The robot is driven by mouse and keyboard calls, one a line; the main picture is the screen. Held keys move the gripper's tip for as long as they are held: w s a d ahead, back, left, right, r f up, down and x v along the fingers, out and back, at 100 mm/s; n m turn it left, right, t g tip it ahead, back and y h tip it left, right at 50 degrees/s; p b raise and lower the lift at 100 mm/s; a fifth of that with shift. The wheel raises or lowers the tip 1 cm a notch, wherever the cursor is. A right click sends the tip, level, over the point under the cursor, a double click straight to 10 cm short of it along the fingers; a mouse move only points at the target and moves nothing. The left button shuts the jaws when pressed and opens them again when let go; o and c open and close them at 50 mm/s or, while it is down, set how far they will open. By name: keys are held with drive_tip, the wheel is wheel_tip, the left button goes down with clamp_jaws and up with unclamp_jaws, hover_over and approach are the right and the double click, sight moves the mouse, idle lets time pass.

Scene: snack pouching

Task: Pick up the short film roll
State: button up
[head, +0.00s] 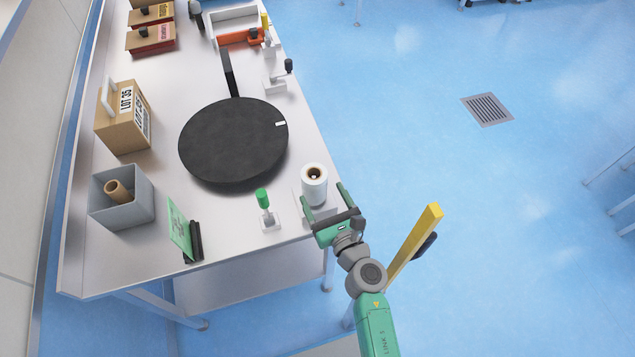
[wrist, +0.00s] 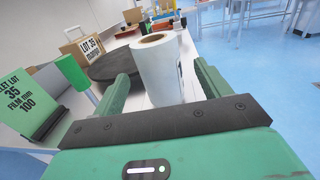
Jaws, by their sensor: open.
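A short white film roll (head: 314,185) with a brown core stands upright near the table's right edge in the head view. My gripper (head: 325,204) is open, with its green fingers on either side of the roll. In the wrist view the film roll (wrist: 159,75) stands between the two fingertips (wrist: 163,80). Gaps show between the roll and the fingers, most clearly on the left. The roll's lower end is hidden behind the gripper's dark crossbar.
A green-topped post (head: 264,203) stands just left of the roll. A green sign (head: 181,232) reads film mm 100. A black round disc (head: 233,140) lies behind. A grey bin (head: 122,205) holds a brown tube, and a cardboard box (head: 119,120) marked LOT 35 stands at left.

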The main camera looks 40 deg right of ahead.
sight(311, 173)
drive_tip(key=x, duration=0.7)
drive_tip(key=shift+w+r+b, duration=0.35)
drive_tip(key=shift+r, duration=0.05)
drive_tip(key=shift+c, duration=0.3)
drive_tip(key=c, duration=1.2)
wheel_tip(311, 173, up, 10)
drive_tip(key=p, duration=0.7)
drive_tip(key=shift+p, duration=0.4)
